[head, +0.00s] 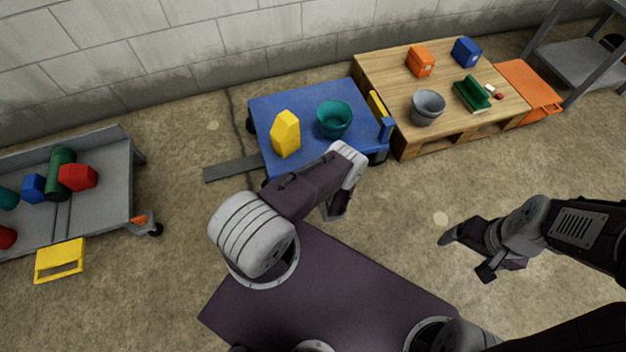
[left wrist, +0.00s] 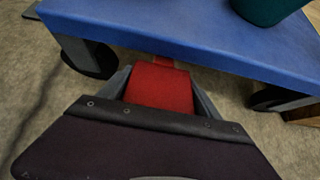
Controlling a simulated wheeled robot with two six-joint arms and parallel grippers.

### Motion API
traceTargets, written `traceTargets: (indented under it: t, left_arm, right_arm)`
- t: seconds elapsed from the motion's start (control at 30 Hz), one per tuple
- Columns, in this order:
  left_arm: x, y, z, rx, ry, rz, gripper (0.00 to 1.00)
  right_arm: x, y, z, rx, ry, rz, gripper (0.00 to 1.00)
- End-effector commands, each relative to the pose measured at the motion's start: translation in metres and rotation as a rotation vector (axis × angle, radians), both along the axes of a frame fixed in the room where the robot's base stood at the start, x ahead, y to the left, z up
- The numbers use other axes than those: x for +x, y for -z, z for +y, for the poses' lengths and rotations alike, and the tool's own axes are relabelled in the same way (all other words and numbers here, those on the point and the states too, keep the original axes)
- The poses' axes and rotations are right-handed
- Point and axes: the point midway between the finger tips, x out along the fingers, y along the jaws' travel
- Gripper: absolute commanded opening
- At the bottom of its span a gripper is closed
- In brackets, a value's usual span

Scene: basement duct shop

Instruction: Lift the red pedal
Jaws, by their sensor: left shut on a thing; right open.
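The red pedal (left wrist: 160,86) shows in the left wrist view, low at the edge of the blue cart (left wrist: 190,34). My left gripper (left wrist: 160,97) has one finger on each side of the pedal and is shut on it. In the head view my left arm reaches to the front edge of the blue cart (head: 268,107) and hides the pedal. I cannot tell how far the pedal is raised. My right gripper (head: 467,256) is open and empty above bare floor at the right.
On the cart stand a yellow block (head: 286,136) and a teal bucket (head: 334,120). A wooden pallet table (head: 387,75) with a grey bucket (head: 427,107) stands right of it. A grey cart (head: 115,185) is at the left.

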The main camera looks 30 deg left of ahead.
Motion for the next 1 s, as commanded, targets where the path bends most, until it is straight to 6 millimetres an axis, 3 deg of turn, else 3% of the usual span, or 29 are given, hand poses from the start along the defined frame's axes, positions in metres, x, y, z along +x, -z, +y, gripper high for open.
traceTargets:
  t: [0.2,0.23,0.3,0.6,1.0]
  left_arm:
    - [0.000,0.000,-0.001,-0.001,0.001,0.001,0.00]
    - [0.000,0.000,-0.001,-0.001,0.001,0.001,0.81]
    - [0.000,0.000,-0.001,-0.001,0.001,0.001,0.95]
    - [-0.001,-0.002,-0.002,0.000,0.001,0.000,0.95]
    - [-0.040,-0.051,-0.048,0.001,0.007,0.002,0.95]
  right_arm:
    - [0.000,0.000,0.000,0.000,0.000,0.000,0.85]
    - [0.000,0.000,0.000,0.000,0.000,0.000,0.85]
    - [0.000,0.000,0.000,0.000,0.000,0.000,0.85]
    - [0.000,-0.002,0.000,0.000,0.000,0.000,0.85]
    - [0.000,-0.053,0.000,0.000,0.000,0.000,0.85]
